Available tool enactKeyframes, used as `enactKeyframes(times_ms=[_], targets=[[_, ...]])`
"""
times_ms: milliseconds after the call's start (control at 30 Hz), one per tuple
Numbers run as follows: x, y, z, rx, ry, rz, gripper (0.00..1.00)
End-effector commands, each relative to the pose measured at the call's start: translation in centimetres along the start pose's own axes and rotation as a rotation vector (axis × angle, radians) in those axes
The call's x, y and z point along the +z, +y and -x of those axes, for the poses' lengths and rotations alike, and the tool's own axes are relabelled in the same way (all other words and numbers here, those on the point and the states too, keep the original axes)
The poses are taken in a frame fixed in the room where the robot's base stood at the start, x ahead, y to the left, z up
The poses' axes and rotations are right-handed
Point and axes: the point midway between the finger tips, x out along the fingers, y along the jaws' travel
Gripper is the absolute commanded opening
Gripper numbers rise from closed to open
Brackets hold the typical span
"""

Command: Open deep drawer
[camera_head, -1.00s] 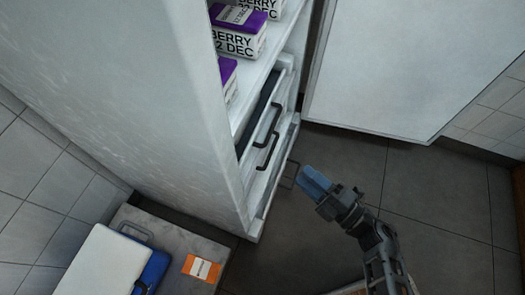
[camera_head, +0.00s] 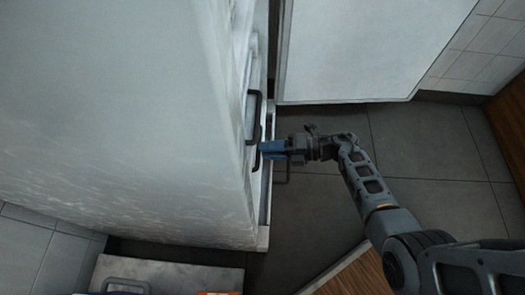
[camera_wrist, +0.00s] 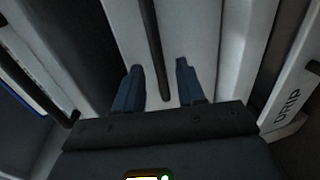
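Dark bar handles stick out: an upper handle (camera_head: 252,112) and a middle handle (camera_head: 258,158) beside my gripper (camera_head: 265,150). In the wrist view, my gripper (camera_wrist: 160,84) has its two blue fingers apart. A dark handle bar (camera_wrist: 152,45) runs between them, with a gap on each side, against a pale drawer front (camera_wrist: 192,25). I cannot tell from the labels which drawer is the deep one.
Another dark handle (camera_wrist: 62,115) is at the left. A large white door panel (camera_head: 350,50) stands at the top.

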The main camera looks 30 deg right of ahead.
Motion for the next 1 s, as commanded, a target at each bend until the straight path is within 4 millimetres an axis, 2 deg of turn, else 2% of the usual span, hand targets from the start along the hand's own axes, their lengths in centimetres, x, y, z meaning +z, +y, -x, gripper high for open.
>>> enactKeyframes(times_ms=[33,200,500,900,1000], targets=[[0.0,-0.2,-0.7,0.0,0.003,0.001,0.39],[0.0,-0.1,-2.0,0.001,0.001,0.001,0.39],[0.0,0.1,-2.1,0.001,-0.001,0.0,0.39],[0.0,0.0,-2.1,0.001,-0.001,0.0,0.01],[0.0,0.0,-2.1,0.001,-0.001,0.0,0.0]])
